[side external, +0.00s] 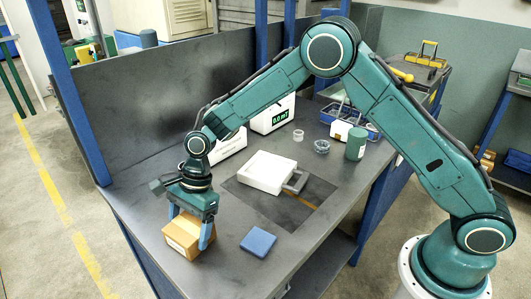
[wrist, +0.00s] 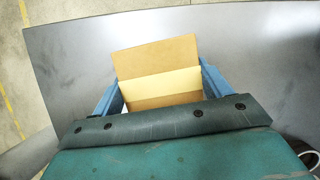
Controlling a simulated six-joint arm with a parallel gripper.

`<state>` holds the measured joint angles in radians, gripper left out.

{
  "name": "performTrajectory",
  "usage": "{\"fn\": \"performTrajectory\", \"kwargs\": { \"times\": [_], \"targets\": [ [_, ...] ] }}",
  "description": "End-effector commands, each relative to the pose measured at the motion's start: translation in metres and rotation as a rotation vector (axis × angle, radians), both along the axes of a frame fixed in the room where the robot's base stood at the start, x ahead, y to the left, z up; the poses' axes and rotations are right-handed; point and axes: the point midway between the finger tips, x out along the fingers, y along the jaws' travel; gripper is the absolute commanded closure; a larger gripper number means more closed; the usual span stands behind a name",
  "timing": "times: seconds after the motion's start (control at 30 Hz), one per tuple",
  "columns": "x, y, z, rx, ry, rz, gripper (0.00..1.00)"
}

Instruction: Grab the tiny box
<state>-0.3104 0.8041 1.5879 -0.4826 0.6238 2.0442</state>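The tiny box (side external: 186,238) is a small tan cardboard box, standing on the grey table at its near left edge. In the wrist view the box (wrist: 155,75) shows its brown top with a pale yellow band across it. My gripper (side external: 190,228) points down over the box, with one blue finger on either side of it. In the wrist view the fingers of my gripper (wrist: 160,85) flank the box closely at left and right. Whether they press on it is not clear. The box's lower part is hidden by the gripper body in the wrist view.
A blue flat block (side external: 258,242) lies to the right of the box. A white device (side external: 265,172) sits on a dark plate behind it. A green cylinder (side external: 356,143) and glass dishes (side external: 321,146) stand farther back. The table edge is close to the box.

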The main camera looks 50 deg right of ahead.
Motion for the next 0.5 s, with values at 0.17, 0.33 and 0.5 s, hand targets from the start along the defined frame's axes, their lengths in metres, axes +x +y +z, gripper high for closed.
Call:
{"fn": "performTrajectory", "kwargs": {
  "times": [0.17, 0.33, 0.5],
  "targets": [
    [0.0002, 0.0001, 0.0006, 0.0, -0.001, 0.001, 0.5],
    [0.0003, 0.0001, 0.0008, 0.001, -0.001, 0.001, 0.5],
    [0.0006, 0.0002, 0.0065, 0.001, -0.002, 0.0, 0.5]
  ]
}}
